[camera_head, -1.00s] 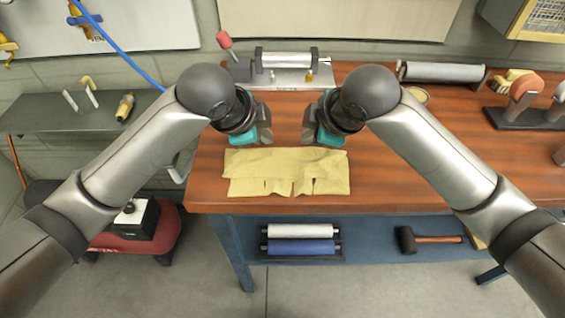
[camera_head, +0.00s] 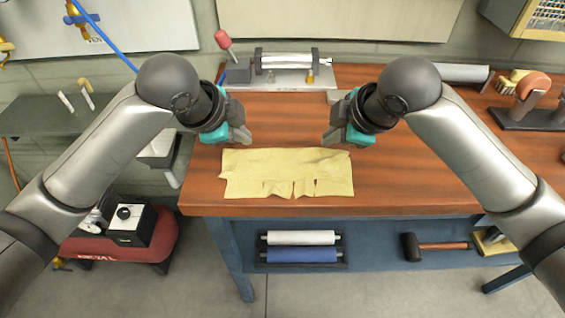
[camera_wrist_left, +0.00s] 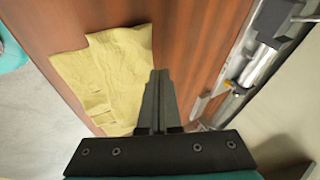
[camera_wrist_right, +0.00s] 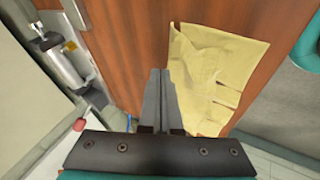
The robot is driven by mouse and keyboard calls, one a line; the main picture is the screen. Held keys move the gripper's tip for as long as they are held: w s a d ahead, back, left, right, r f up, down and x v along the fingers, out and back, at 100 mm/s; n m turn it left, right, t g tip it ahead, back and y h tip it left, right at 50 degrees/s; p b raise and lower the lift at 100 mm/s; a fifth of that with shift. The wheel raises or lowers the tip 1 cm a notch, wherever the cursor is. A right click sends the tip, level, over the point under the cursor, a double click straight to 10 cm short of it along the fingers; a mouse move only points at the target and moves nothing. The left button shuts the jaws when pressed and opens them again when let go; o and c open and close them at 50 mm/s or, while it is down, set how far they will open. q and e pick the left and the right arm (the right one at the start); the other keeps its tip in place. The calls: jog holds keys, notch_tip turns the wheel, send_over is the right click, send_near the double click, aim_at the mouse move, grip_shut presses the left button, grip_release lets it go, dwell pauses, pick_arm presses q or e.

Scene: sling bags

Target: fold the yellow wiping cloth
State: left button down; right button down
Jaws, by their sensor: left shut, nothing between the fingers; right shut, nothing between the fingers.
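The yellow wiping cloth (camera_head: 270,172) lies on the wooden bench near its front edge. Its far layer lies over a near layer whose front edge shows several slits or gaps. It also shows in the left wrist view (camera_wrist_left: 118,70) and in the right wrist view (camera_wrist_right: 215,65). My left gripper (camera_head: 243,140) is shut and empty, above the bench beyond the cloth's left part. My right gripper (camera_head: 333,140) is shut and empty, beyond the cloth's right part. Both grippers are apart from the cloth. The cloth's underside is hidden.
The wooden bench top (camera_head: 420,180) is clear to the right of the cloth. A metal roller device (camera_head: 285,65) stands at the back. A brush and block stand (camera_head: 525,115) sits at the right. Rolls (camera_head: 300,238) and a mallet (camera_head: 430,245) lie on the shelf below.

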aim_at(246, 151)
pick_arm(q)
jog(key=shift+a, duration=0.7)
pick_arm(e)
jog(key=shift+d, duration=0.7)
jog(key=shift+f, duration=0.1)
